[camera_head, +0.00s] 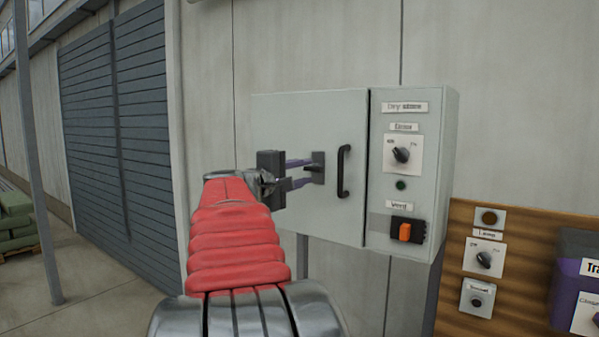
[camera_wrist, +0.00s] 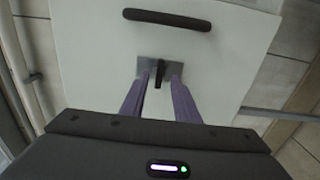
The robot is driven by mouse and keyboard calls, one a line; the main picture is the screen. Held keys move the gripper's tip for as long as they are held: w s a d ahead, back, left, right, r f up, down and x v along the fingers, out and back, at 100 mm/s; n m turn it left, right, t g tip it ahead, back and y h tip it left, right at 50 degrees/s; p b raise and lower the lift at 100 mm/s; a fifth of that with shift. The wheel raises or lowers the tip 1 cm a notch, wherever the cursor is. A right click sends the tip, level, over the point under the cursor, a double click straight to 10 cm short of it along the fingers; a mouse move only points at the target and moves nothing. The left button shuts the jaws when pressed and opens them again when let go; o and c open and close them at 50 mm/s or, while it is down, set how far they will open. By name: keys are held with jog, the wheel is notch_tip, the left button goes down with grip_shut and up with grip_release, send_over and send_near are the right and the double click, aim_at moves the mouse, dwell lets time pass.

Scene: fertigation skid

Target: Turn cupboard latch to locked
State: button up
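The grey cupboard door (camera_head: 300,120) is closed, and it also shows as a pale panel (camera_wrist: 90,60) in the wrist view. The latch (camera_wrist: 160,73) is a small dark lever on a grey plate, standing roughly upright in the wrist view. In the head view the latch (camera_head: 319,168) is at the left of the door handle, partly covered by my fingers. My gripper (camera_head: 308,172) is open in front of it. In the wrist view the purple fingers of my gripper (camera_wrist: 161,84) sit on either side of the lever, with gaps showing. Contact is not visible.
A black bar handle (camera_head: 343,171) is close to the right of the latch. Farther right are a knob (camera_head: 401,155), a green button (camera_head: 401,185) and an orange switch (camera_head: 405,231). A wooden board (camera_head: 455,262) with more controls and a purple container (camera_head: 572,285) stand at lower right.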

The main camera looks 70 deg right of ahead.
aim_at(311, 170)
jog(key=shift+x, duration=1.55)
grip_shut()
